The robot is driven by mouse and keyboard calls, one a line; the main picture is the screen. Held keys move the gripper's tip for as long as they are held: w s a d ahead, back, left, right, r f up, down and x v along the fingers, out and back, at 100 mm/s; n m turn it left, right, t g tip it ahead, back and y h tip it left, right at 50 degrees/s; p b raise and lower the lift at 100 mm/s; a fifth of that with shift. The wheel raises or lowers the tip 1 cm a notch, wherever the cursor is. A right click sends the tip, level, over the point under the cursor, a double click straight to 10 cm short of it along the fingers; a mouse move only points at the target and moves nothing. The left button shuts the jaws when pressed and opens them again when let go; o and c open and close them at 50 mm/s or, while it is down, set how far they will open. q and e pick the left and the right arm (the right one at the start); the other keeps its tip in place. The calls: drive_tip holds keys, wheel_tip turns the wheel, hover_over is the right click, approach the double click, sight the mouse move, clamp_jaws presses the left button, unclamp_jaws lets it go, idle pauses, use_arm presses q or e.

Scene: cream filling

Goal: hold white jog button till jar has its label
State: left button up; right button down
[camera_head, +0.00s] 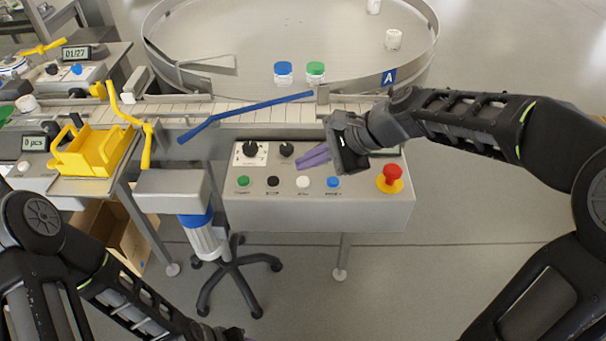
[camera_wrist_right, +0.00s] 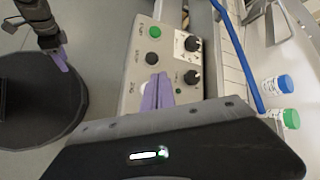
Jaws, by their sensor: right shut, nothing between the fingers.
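The white jog button (camera_head: 303,181) is on the sloped front of the grey control box (camera_head: 260,211), between a black and a blue button. My right gripper (camera_head: 302,162) is shut and empty, its purple fingers just above and behind the white button in the head view. I cannot tell whether they touch the box. A blue-lidded jar (camera_head: 283,72) and a green-lidded jar (camera_head: 315,71) stand on the round table; labels are too small to tell. My left gripper (camera_wrist_right: 61,60) shows small in the wrist view.
A red emergency stop (camera_head: 392,174) sits at the box's right end. A conveyor (camera_head: 240,121) with a blue guide bar (camera_head: 245,114) runs behind the box. White jars (camera_head: 393,39) stand farther back on the round table (camera_head: 230,85). A yellow bin (camera_head: 95,160) is at left.

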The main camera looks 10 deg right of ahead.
sight(308, 181)
drive_tip(key=shift+r+p, duration=1.25)
drive_tip(key=shift+r, duration=0.5)
drive_tip(key=shift+f, duration=0.1)
